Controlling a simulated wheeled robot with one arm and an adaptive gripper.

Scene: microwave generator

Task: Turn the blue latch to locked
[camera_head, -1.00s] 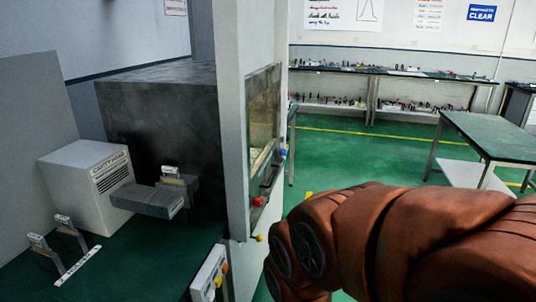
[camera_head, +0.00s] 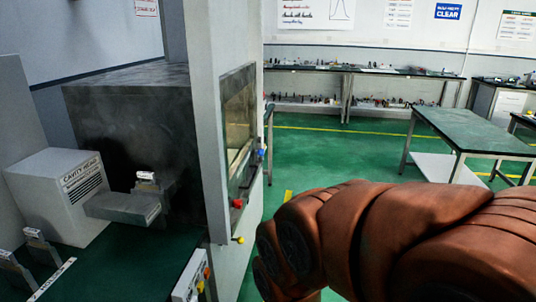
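A small blue knob-like part (camera_head: 261,153), which looks like the blue latch, sits on the right edge of the window frame in the grey upright panel (camera_head: 200,110). It is small, and I cannot tell its turn position. A red knob (camera_head: 237,203) is lower on the same panel, and a yellow one (camera_head: 239,240) is below that. My orange-brown arm fills the lower right, to the right of the panel and apart from the blue part. My gripper is not in view.
A dark box (camera_head: 130,110) and a white "cavity head" unit (camera_head: 60,195) stand behind the panel at left. A control box (camera_head: 190,275) with coloured buttons is at the bottom. Green-topped tables (camera_head: 480,130) stand at right. Green floor (camera_head: 320,160) is open between.

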